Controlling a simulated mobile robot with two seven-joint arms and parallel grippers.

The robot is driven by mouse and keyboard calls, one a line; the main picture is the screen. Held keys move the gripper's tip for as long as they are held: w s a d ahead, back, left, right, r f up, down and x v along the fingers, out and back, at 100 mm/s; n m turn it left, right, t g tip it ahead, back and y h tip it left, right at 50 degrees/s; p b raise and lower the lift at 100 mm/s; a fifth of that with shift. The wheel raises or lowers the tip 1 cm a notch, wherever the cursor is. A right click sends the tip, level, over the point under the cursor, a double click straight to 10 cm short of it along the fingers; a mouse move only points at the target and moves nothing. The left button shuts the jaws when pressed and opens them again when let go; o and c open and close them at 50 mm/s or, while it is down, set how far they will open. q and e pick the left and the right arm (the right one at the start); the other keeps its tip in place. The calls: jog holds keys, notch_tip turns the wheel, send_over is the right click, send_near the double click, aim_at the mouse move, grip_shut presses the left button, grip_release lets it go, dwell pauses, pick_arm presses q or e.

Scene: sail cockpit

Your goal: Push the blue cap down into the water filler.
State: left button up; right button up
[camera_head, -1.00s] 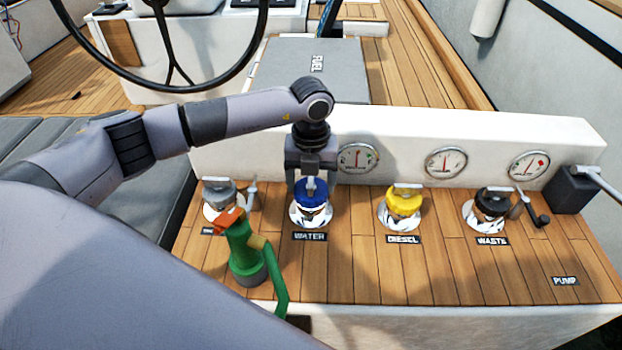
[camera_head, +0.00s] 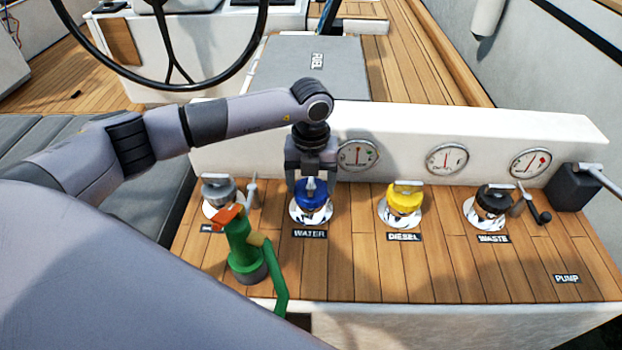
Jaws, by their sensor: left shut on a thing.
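The blue cap (camera_head: 311,197) sits at the water filler (camera_head: 311,217), a shiny metal fitting behind the WATER label (camera_head: 310,233). My left gripper (camera_head: 311,182) points down from above and is shut on the top of the blue cap. The cap looks upright and in line with the filler. I cannot tell how deep it sits, since the gripper hides part of it. My right gripper is not in the picture.
A green nozzle (camera_head: 245,250) with an orange tip stands left of the water filler, close by. A grey cap (camera_head: 217,190), a yellow cap (camera_head: 405,198) and a black cap (camera_head: 493,198) sit on neighbouring fillers. The white gauge panel (camera_head: 400,130) rises behind the gripper.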

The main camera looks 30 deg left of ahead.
pick_arm(q)
jog(key=o, duration=0.9)
notch_tip(320, 180, up, 8)
jog(key=p, duration=0.6)
jog(key=shift+r, duration=0.25)
notch_tip(320, 180, up, 2)
jog(key=shift+r+p, duration=0.2)
jog(key=shift+p, duration=0.25)
